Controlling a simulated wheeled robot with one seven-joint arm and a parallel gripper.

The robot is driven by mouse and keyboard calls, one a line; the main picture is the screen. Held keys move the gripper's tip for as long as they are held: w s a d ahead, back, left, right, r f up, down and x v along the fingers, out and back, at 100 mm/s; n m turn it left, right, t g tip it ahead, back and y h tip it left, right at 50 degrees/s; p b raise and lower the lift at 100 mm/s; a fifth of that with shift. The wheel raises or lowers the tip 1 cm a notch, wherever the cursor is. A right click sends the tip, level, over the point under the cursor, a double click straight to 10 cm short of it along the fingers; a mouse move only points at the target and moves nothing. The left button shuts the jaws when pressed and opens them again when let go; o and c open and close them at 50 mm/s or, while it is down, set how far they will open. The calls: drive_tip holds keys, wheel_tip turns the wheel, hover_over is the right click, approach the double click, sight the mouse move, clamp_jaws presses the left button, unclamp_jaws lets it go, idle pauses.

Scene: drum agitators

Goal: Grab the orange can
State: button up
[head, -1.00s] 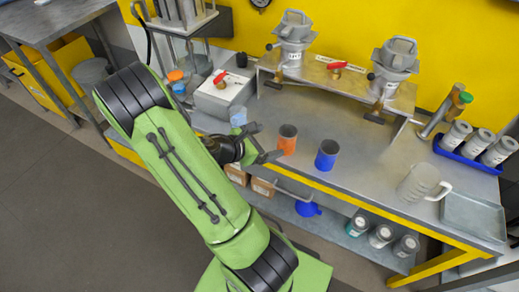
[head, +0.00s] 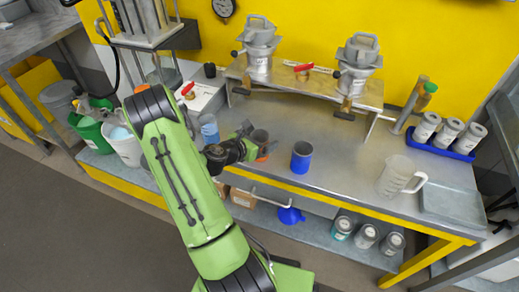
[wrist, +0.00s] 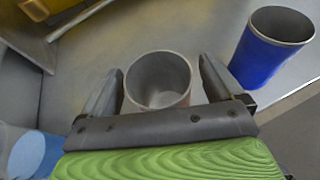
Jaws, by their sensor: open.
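The orange can (head: 262,157) stands upright on the metal bench, its lower part showing orange past my gripper in the head view. In the wrist view the open-topped grey-rimmed can (wrist: 158,80) sits between my gripper's two fingers, its outer side mostly hidden. My gripper (head: 258,142) is open, with one finger on each side of the can; it also shows in the wrist view (wrist: 160,92). A small gap shows at the left finger; contact on the right is hard to tell.
A blue can (head: 301,158) stands close to the right; it also shows in the wrist view (wrist: 270,48). A light-blue cup (head: 209,129) stands left of my gripper. A clear jug (head: 397,178) and a blue tray of canisters (head: 452,149) are farther right.

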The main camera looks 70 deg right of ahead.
drive_tip(key=shift+x, duration=1.1)
drive_tip(key=shift+w+a, duration=0.1)
drive_tip(key=shift+a, duration=0.05)
drive_tip(key=c, duration=1)
drive_tip(key=shift+r, duration=0.1)
